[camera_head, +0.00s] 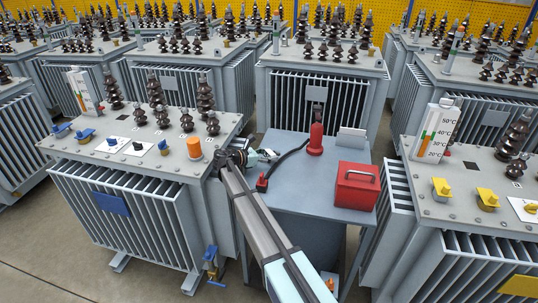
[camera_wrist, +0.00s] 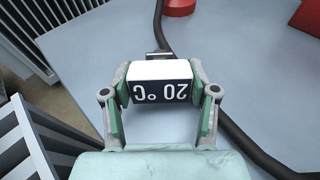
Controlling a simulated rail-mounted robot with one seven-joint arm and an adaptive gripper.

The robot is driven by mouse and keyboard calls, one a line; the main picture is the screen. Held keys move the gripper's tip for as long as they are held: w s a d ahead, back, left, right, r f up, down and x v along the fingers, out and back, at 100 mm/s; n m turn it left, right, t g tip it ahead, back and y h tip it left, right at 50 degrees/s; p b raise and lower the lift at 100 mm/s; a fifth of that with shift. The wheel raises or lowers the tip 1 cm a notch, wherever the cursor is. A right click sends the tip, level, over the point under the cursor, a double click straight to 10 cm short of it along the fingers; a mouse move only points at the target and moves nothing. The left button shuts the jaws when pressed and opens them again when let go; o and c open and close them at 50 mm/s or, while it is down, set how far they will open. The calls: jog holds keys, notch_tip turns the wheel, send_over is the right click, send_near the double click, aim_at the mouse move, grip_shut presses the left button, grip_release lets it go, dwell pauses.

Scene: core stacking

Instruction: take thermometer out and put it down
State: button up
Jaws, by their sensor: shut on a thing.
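In the head view my gripper (camera_head: 258,157) is at the left edge of the grey-blue table (camera_head: 300,197), beside the left transformer (camera_head: 130,155). The held thermometer is mostly hidden there by my arm. The wrist view shows the table top (camera_wrist: 90,38) behind and below it. I cannot tell whether it touches the table.
A black cable (camera_head: 290,156) runs across the table near my gripper. A red bottle-shaped object (camera_head: 316,139), a red toolbox (camera_head: 356,186) and a grey plate (camera_head: 351,139) stand further right. The table's front middle is clear. The right transformer (camera_head: 465,190) carries another thermometer (camera_head: 437,130).

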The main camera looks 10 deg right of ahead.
jog(key=shift+f, duration=0.4)
jog(key=o, duration=1.6)
jog(key=shift+r, duration=0.1)
notch_tip(320, 180, up, 10)
jog(key=shift+f, duration=0.1)
